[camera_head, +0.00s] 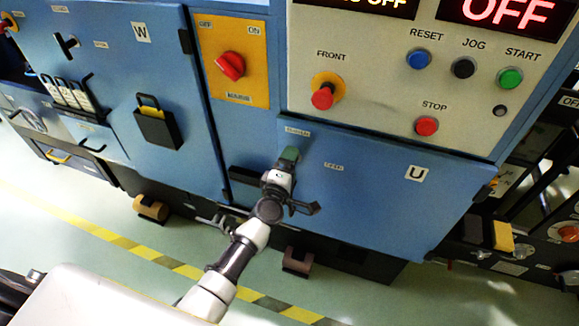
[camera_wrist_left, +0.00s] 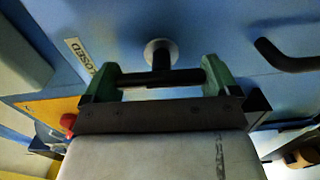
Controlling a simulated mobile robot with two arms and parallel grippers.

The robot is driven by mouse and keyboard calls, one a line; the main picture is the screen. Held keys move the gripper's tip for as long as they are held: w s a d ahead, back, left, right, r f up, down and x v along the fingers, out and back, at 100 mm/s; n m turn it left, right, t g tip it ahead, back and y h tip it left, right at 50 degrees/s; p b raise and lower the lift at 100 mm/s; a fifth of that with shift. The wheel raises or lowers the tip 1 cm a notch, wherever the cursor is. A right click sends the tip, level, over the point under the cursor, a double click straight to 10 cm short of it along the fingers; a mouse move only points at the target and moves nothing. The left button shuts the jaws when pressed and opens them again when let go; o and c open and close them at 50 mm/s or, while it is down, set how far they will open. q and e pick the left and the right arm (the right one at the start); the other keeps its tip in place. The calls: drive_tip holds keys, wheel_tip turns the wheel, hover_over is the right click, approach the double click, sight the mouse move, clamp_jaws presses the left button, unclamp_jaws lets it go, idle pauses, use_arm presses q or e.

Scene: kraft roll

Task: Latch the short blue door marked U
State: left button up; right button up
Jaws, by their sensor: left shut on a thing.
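The short blue door marked U (camera_head: 375,205) is at the right of centre in the head view, below the control panel. It looks flush or nearly flush; a small gap cannot be ruled out. My left gripper (camera_head: 288,158) is at the door's upper left corner. In the left wrist view, my gripper's green fingers (camera_wrist_left: 160,78) are shut on the ends of a black T-shaped latch handle (camera_wrist_left: 165,77). Its stem comes from a round grey boss (camera_wrist_left: 160,50). A CLOSED label (camera_wrist_left: 78,58) is beside the latch. In the head view my gripper hides the latch. My right gripper is out of view.
A black pull handle (camera_wrist_left: 285,60) stands out to the right of the latch. The control panel (camera_head: 375,75) with several buttons and a red knob (camera_head: 322,97) is above the door. A taller door marked W (camera_head: 150,90) is left. Open floor with striped tape (camera_head: 140,250) lies in front.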

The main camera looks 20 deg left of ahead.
use_arm(q)
drive_tip(key=shift+n, duration=0.5)
drive_tip(key=o, duration=0.6)
drive_tip(key=shift+o, duration=0.2)
drive_tip(key=s, duration=1.1)
drive_tip(key=shift+a, duration=0.2)
drive_tip(key=shift+f, duration=0.1)
drive_tip(key=s+f+m+g+h+p, duration=0.1)
drive_tip(key=s+f+m+g, duration=0.5)
drive_tip(key=f, duration=0.6)
drive_tip(key=s+f+m+g+p, duration=0.15)
drive_tip(key=s+f+m, duration=0.45)
drive_tip(key=f, duration=0.7)
drive_tip(key=s+a+f+m+g, duration=0.2)
drive_tip(key=s+f+g, duration=0.1)
drive_tip(key=s, duration=0.6)
drive_tip(key=s+a+f+m+g+y+p, duration=0.1)
drive_tip(key=s+f+m+g, duration=0.2)
drive_tip(key=s+f, duration=0.3)
drive_tip(key=s+a+f+m+g, duration=0.2)
drive_tip(key=s+f+m+g, duration=0.1)
drive_tip(key=s, duration=1.1)
drive_tip(key=shift+a+f+y, duration=0.3)
drive_tip(key=shift+f, duration=0.35)
